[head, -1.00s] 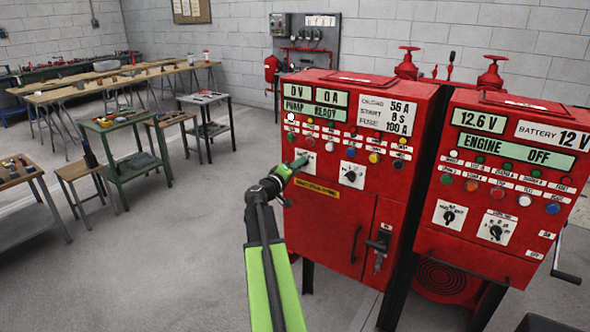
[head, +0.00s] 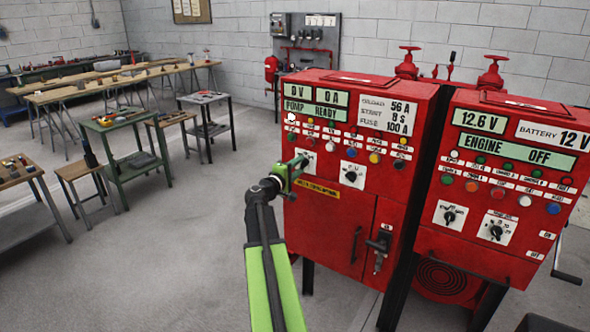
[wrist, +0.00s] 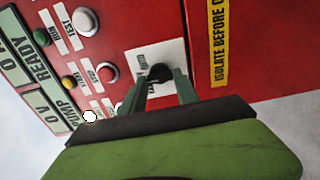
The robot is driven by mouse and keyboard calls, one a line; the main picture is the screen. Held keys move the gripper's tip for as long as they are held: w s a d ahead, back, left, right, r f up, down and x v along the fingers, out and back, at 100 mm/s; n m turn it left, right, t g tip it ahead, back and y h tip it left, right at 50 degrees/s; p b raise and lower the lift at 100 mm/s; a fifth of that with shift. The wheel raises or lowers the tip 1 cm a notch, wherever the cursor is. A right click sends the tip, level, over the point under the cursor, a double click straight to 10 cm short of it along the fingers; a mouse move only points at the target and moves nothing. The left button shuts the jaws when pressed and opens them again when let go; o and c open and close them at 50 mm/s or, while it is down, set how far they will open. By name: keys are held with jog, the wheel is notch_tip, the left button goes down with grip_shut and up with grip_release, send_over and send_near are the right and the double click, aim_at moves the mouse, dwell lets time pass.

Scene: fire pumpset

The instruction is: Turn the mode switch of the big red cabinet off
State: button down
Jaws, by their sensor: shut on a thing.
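The big red cabinet (head: 330,215) stands right of centre, its front carrying displays, lamps and buttons. Its mode switch is a black knob (wrist: 160,72) on a white plate (wrist: 143,57) with small lettering. In the wrist view the knob sits between the tips of my green gripper fingers, which are shut on it. In the head view my gripper (head: 300,163) reaches the left part of the cabinet front and covers most of this switch. Its exact pointer position cannot be read.
A second black knob (head: 351,176) is right of my gripper on the same cabinet. A yellow label (head: 317,188) lies just below. Another red cabinet (head: 505,185) stands to the right. Tables, including a green one (head: 122,122), are at left. The floor between is clear.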

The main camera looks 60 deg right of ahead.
jog(key=shift+s+d, duration=0.1)
jog(key=shift+s, duration=0.05)
jog(key=c, duration=0.9)
grip_release()
jog(key=a, duration=1.7)
jog(key=shift+a, duration=0.25)
